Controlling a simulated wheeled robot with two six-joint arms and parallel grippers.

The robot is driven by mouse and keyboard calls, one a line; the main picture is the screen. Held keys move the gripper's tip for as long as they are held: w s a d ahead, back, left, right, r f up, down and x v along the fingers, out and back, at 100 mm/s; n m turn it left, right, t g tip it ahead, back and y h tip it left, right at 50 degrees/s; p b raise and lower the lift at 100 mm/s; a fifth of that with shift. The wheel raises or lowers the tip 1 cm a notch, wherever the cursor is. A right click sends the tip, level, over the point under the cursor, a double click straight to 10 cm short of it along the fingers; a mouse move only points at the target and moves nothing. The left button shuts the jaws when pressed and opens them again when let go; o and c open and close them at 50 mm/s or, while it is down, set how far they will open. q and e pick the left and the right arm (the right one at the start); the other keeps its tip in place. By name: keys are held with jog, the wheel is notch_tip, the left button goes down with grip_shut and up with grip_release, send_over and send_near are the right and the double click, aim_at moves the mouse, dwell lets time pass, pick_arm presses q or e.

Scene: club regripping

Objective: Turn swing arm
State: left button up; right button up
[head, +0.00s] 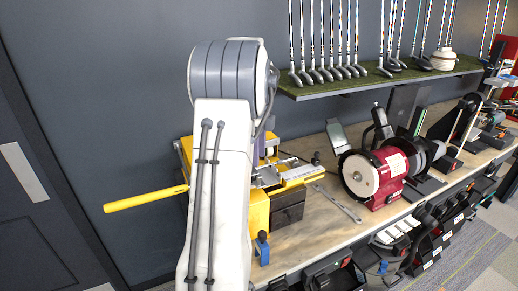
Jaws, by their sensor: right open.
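A yellow machine (259,212) stands at the left end of the wooden workbench, partly hidden behind my white arm. A long yellow bar (145,199) sticks out to its left, nearly level and tilted slightly up toward the machine. I cannot tell whether this bar is the swing arm. A yellow arm with a pale scale (300,173) extends from the machine's right side. My right gripper is open, mostly hidden behind my arm near the machine; I cannot make out its fingertips or any contact. My left gripper is not in view.
A red bench grinder (376,175) stands right of the machine on the workbench (325,222). A flat metal tool (338,203) lies between them. A green shelf (375,77) with several golf clubs hangs above. Bins line the front edge. Space left of the machine is free.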

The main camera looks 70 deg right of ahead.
jog(key=shift+r, duration=1.7)
jog(key=w+a+f+n+b, duration=0.2)
jog(key=w+a+f+n, duration=0.1)
jog(key=w+a+n, duration=1.05)
jog(key=w+a+f+n+b, duration=0.1)
jog(key=w+a+f+n, duration=0.15)
jog(key=w+a, duration=0.45)
jog(key=w+a+f+n+b, duration=0.15)
jog(key=a+n, duration=0.25)
jog(key=a, duration=0.7)
jog(key=s+a+f+n+b, duration=0.1)
jog(key=s+a+f+n, duration=0.1)
jog(key=a+n, duration=0.45)
jog(key=s+a+f+n, duration=0.1)
jog(key=a+n, duration=0.3)
jog(key=a, duration=0.6)
jog(key=s+a+f+n+b, duration=0.1)
jog(key=s+a+f+n, duration=0.2)
jog(key=s+a+n, duration=0.2)
jog(key=s+a+f+n+y+b, duration=0.1)
jog(key=s+a+f+n, duration=0.2)
jog(key=s+a+n, duration=0.2)
jog(key=s+n, duration=0.3)
jog(key=s, duration=0.1)
jog(key=shift+s+f, duration=0.2)
jog(key=shift+f, duration=0.1)
jog(key=shift+c, duration=0.2)
